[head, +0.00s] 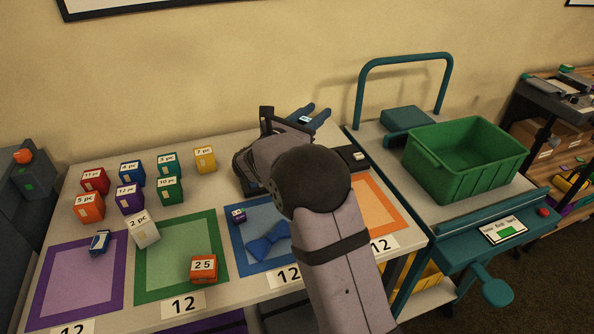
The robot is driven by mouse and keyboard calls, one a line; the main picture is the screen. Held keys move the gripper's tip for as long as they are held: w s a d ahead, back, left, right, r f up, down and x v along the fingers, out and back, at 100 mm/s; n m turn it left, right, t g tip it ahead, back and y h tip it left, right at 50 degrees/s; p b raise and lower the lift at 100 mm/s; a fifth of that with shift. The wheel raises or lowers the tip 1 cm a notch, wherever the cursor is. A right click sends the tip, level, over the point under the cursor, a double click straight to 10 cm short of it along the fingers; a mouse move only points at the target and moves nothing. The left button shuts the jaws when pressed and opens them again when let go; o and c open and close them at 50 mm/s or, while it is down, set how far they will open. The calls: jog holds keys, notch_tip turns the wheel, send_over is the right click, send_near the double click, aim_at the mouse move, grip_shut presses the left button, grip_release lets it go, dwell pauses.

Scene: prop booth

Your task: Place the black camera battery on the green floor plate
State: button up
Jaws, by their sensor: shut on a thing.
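My gripper (311,118) is at the back of the table near the wall, with its two blue fingers just past my bent arm. The fingers are shut on a small dark thing with a pale, bluish face (304,119). I take it for the black camera battery; most of it is hidden. The green floor plate (141,275) is a green-bordered square at front left, well away from the gripper. An orange block marked 25 (204,269) sits at its lower right. A white block marked 2 pc (143,230) stands at its upper left corner.
Several coloured blocks stand behind the plates. A purple plate (38,318) lies left, a blue plate (238,246) and an orange plate (385,190) right. A black flat item (345,152) lies behind the orange plate. A green crate (455,170) stands on a cart. The green plate's middle is clear.

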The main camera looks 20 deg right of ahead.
aim_at(303, 117)
jog(key=shift+w+a+f+n+t+y, duration=0.9)
jog(key=shift+w+a+f+t, duration=0.2)
jog(key=shift+w, duration=0.1)
jog(key=shift+f, duration=4.95)
jog(key=shift+s+f+b, duration=0.1)
jog(key=shift+f+b, duration=0.2)
jog(key=shift+f, duration=0.05)
jog(key=shift+f, duration=0.1)
